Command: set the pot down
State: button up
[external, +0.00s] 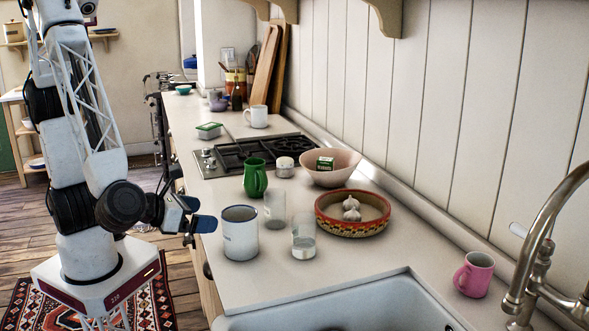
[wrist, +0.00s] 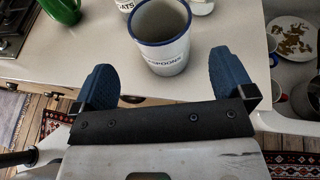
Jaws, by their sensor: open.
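The pot (external: 240,236) is a white can-like pot with a blue rim. It stands upright on the counter near the front edge. In the wrist view the pot (wrist: 168,54) is beyond my fingers, near the middle, with dark lettering ending in "SPOONS". It looks empty inside, though its bottom is dark. My gripper (external: 199,214) is open at the counter's front edge, to the left of the pot in the external view. Its two blue fingers are spread wide with nothing held. They appear apart from the pot.
Close to the pot stand two clear glasses (external: 274,209) (external: 304,238) and a green jug (external: 255,178). A patterned bowl (external: 330,224) with garlic is to the right. The sink (external: 345,308) lies in front. Bare counter (external: 215,185) shows left of the jug.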

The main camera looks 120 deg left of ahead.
jog(key=shift+v, duration=1.05)
jog(key=shift+s, duration=0.1)
jog(key=s+a+r+n+g+h, duration=0.2)
jog(key=s+a+n+g, duration=0.15)
jog(key=s+n, duration=0.35)
jog(key=s+a+r+n+g+h, duration=0.2)
jog(key=s+a+n+g+h, duration=0.15)
jog(key=s+n, duration=0.25)
jog(key=s+r+n+t+h, duration=0.1)
jog(key=s+r+n+h, duration=0.1)
jog(key=s+n+h, duration=0.1)
jog(key=s+d+r+n+t+h, duration=0.1)
jog(key=s+r+n+h, duration=0.1)
jog(key=s+n, duration=0.4)
jog(key=shift+d+r+n+h, duration=0.2)
jog(key=shift+r+n+h, duration=0.15)
jog(key=shift+n+h, duration=0.6)
jog(key=shift+s, duration=0.15)
